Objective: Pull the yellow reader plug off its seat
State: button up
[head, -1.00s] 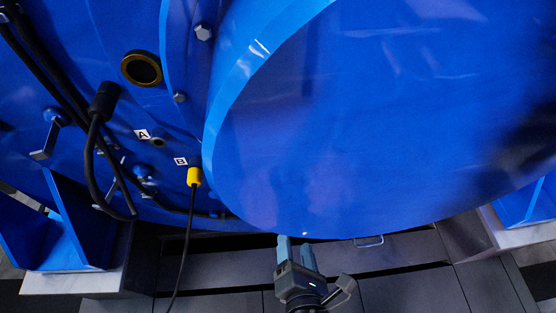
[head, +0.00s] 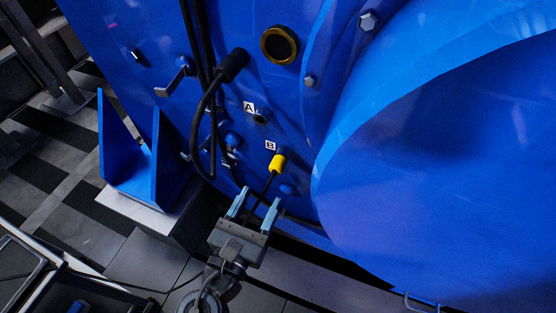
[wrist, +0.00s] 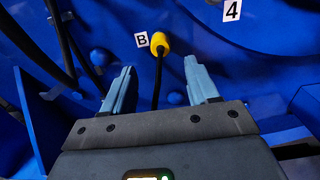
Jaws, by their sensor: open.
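The yellow reader plug (head: 278,162) sits on the blue motor face beside the label B (head: 270,146), with a black cable hanging down from it. It also shows in the wrist view (wrist: 159,43), beyond my fingertips and roughly midway between them. My gripper (head: 256,202) is open and empty, below the plug and apart from it. In the wrist view my gripper (wrist: 160,82) has its two light-blue fingers spread on either side of the plug's cable (wrist: 157,82). The place where the plug meets its seat is hidden by the plug.
A socket beside label A (head: 249,107) is empty. A thick black cable with a black connector (head: 234,65) loops left of the plug. A blue bracket (head: 135,165) stands at left, and the large round blue housing (head: 440,170) bulges out at right.

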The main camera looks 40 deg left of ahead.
aim_at(275, 171)
jog(key=shift+b+x, duration=1.15)
jog(key=shift+x, duration=3.3)
jog(key=shift+d+p, duration=0.15)
jog(key=shift+p, duration=0.15)
grip_shut()
jog(key=shift+s, duration=0.1)
jog(key=shift+p+v, duration=1.15)
jog(key=shift+v, duration=1.75)
